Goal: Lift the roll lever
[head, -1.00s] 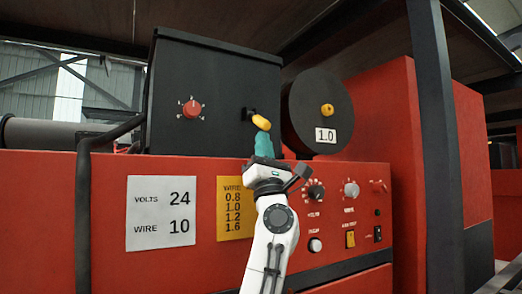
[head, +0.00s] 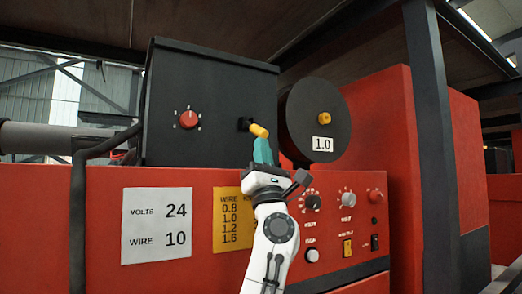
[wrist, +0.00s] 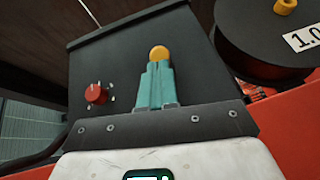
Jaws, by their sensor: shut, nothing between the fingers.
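The roll lever is a short black stub with a yellow handle (head: 259,130) on the front of the black feeder box (head: 205,105). The handle slants down to the right. My gripper (head: 263,142) is shut and empty, its teal fingers pointing up just below the handle's lower end. In the wrist view the yellow handle tip (wrist: 159,53) shows right above the closed fingertips (wrist: 157,68). I cannot tell whether they touch. The rest of the lever is hidden behind the fingers there.
A red knob (head: 188,119) sits left on the box. A black wire spool (head: 318,118) labelled 1.0 stands to the right. The red machine front (head: 100,205) below carries signs, knobs and switches. A dark post (head: 434,150) rises at the right.

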